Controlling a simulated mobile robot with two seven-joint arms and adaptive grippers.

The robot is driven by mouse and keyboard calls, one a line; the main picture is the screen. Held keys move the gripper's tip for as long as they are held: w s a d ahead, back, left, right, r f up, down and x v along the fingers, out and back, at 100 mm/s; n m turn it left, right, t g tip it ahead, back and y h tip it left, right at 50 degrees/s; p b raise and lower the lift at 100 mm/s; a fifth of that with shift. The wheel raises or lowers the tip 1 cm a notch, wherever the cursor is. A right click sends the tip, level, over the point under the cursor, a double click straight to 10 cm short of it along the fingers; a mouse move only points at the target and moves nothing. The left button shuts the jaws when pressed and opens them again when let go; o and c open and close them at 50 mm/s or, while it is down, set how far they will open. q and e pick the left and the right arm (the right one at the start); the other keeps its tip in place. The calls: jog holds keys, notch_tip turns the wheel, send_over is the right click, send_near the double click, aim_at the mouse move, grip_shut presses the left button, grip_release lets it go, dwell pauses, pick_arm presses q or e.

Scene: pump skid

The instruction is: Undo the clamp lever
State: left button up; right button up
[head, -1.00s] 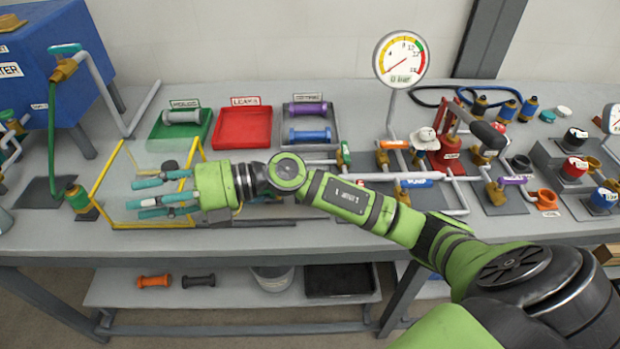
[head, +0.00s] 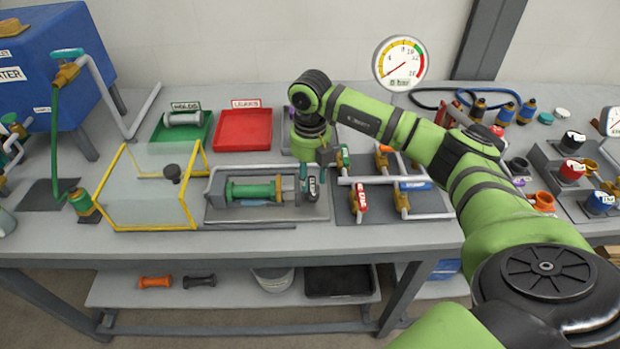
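A grey fixture (head: 217,186) on the bench holds a green cylinder (head: 256,190) lying on its side. At the fixture's right end is a dark lever grip with a white label (head: 313,190), which looks like the clamp lever. My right gripper (head: 306,182) points down at this end, with teal finger parts right beside the lever grip. The wrist and fingers partly hide the lever, so I cannot tell whether they touch or grip it. My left gripper is not in view.
A clear guard with a yellow frame (head: 190,215) and a dark knob stands left of the fixture. A valve plate (head: 375,214) with red and orange handles lies close on the right. Green (head: 160,137) and red (head: 243,148) trays sit behind. The front bench strip is clear.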

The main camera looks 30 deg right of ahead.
aim_at(312, 191)
jog(key=shift+f, duration=1.3)
grip_shut()
